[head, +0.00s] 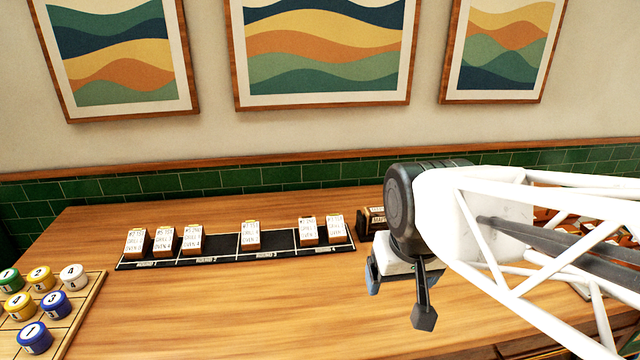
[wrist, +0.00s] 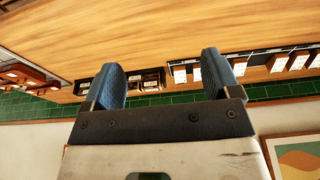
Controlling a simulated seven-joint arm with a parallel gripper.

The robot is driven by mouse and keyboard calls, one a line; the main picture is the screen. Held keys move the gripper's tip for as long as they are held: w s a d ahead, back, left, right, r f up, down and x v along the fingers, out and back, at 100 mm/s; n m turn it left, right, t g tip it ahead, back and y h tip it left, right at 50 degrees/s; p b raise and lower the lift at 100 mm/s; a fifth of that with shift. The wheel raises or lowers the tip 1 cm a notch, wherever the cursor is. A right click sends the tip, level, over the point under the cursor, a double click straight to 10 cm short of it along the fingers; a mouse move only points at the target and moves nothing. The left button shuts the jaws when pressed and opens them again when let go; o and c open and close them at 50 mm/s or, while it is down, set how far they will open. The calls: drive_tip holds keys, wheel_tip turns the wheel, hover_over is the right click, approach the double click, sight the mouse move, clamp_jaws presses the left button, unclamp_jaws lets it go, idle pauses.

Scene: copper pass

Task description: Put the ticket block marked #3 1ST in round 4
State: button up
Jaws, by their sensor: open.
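White ticket blocks with handwritten-style lettering stand on a long black rail (head: 222,252) marked in rounds. Two blocks (head: 135,243) (head: 164,240) stand over round 1, one (head: 192,239) over round 2, one (head: 250,236) over round 3 and two (head: 308,231) (head: 337,228) over round 4. The lettering is too small to tell which is #3 1ST. My gripper (head: 398,291) is open and empty, above the table right of the rail. In the wrist view nothing is between its fingers (wrist: 163,78), and several blocks (wrist: 275,63) show to the right.
A dark holder (head: 371,221) with small labelled pieces stands right of the rail, partly hidden by my arm; it also shows in the wrist view (wrist: 152,78). Wooden trays with brown pieces (head: 560,222) lie behind my arm. A board of numbered round pieces (head: 73,318) lies left. The front table is clear.

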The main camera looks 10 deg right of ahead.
drive_tip(key=shift+s+f, duration=0.2)
drive_tip(key=shift+s, duration=0.8)
drive_tip(key=shift+s+f, duration=0.2)
drive_tip(key=shift+s, duration=0.75)
